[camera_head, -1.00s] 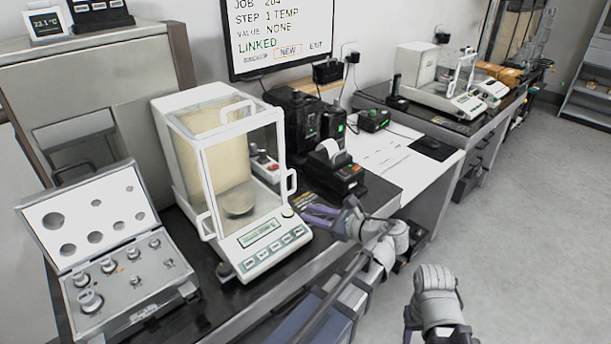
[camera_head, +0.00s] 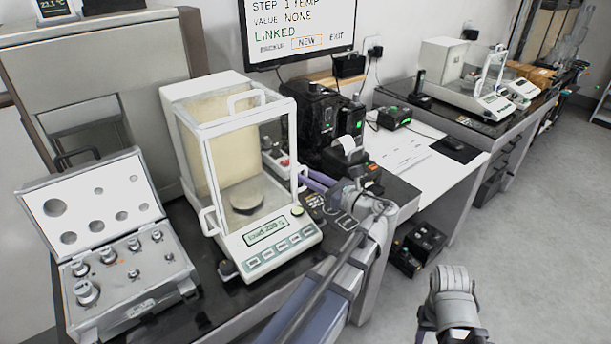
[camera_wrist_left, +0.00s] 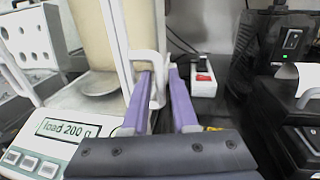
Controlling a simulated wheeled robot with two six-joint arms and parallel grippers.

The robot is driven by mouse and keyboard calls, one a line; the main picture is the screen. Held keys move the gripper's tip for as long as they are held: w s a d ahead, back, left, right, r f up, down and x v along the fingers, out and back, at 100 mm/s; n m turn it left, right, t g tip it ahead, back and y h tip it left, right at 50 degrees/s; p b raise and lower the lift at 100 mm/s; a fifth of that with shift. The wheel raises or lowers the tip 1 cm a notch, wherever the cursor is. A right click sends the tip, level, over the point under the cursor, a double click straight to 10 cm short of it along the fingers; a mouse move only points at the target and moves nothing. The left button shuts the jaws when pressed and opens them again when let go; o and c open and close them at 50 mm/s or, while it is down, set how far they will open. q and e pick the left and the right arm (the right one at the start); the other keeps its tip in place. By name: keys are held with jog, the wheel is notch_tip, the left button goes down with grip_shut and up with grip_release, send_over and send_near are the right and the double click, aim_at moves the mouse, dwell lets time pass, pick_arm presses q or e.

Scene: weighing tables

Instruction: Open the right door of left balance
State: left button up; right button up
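The left balance (camera_head: 262,238) is a white weighing unit with a glass draft shield and a round pan (camera_head: 246,198) inside. Its right door carries a white loop handle (camera_head: 303,176) at the front right edge; the pane is seen nearly edge-on and looks closed. My left gripper (camera_head: 313,180), with purple fingers, is at this handle. In the left wrist view the handle (camera_wrist_left: 160,68) stands between the two fingertips (camera_wrist_left: 158,75), which are apart; firm contact is not clear. My right arm shows at the lower right, its fingertips out of sight.
An open case of weights (camera_head: 125,262) stands left of the balance. A black printer (camera_head: 350,165) and dark devices stand close on its right. In the left wrist view a white power strip with a red switch (camera_wrist_left: 203,78) lies behind the handle. Another balance (camera_head: 465,85) stands on the far table.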

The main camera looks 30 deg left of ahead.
pick_arm(q)
jog(key=shift+w+a, duration=0.1)
jog(key=shift+a, duration=0.55)
jog(key=shift+c, duration=0.4)
grip_shut()
dwell(0.6)
